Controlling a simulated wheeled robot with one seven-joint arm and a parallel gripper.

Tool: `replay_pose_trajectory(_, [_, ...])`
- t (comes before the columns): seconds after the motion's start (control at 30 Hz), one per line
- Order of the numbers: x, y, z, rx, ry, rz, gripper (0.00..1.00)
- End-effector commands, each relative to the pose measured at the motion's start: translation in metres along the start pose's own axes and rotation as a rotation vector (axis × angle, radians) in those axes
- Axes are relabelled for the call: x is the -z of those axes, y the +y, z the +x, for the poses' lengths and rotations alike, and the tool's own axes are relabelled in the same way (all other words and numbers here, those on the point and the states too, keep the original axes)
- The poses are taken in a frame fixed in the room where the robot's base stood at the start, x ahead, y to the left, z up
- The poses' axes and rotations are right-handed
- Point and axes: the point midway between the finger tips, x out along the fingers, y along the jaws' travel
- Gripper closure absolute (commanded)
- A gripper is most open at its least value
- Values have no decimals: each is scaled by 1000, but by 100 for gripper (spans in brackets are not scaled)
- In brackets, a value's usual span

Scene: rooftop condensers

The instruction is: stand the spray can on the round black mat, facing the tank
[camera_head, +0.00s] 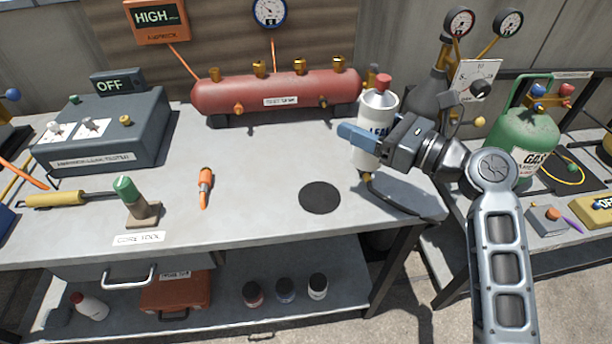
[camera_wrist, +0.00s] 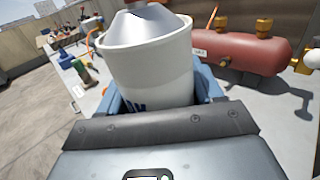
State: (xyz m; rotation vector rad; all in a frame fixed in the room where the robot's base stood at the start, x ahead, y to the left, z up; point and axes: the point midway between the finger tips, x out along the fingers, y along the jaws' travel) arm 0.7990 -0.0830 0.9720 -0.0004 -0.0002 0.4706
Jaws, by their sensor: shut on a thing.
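The spray can (camera_head: 378,112) is white with a red cap and dark lettering. My gripper (camera_head: 366,138) is shut on its body and holds it roughly upright, to the right of and behind the mat as pictured. In the wrist view the white can (camera_wrist: 150,65) with its grey conical top sits between the blue fingers (camera_wrist: 160,100). The round black mat (camera_head: 320,197) lies bare on the bench near its front edge. The red tank (camera_head: 277,92) lies along the back of the bench, and also shows in the wrist view (camera_wrist: 240,55). The can's lower end is partly hidden.
A grey leak tester (camera_head: 105,130) stands at the left. A green-handled tool (camera_head: 135,200) and an orange screwdriver (camera_head: 205,187) are left of the mat. A black hose (camera_head: 400,203) lies right of it. Gauges (camera_head: 460,22) and a green gas cylinder (camera_head: 525,140) stand at the right.

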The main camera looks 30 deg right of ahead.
Motion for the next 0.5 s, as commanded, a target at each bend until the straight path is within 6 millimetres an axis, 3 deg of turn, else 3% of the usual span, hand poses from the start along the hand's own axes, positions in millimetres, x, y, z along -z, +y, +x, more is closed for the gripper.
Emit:
replay_pose_trajectory(0.3, [39, 46, 47, -3, 1, 2, 79])
replay_pose_trajectory(0.5, [51, 60, 62, -1, -1, 0, 79])
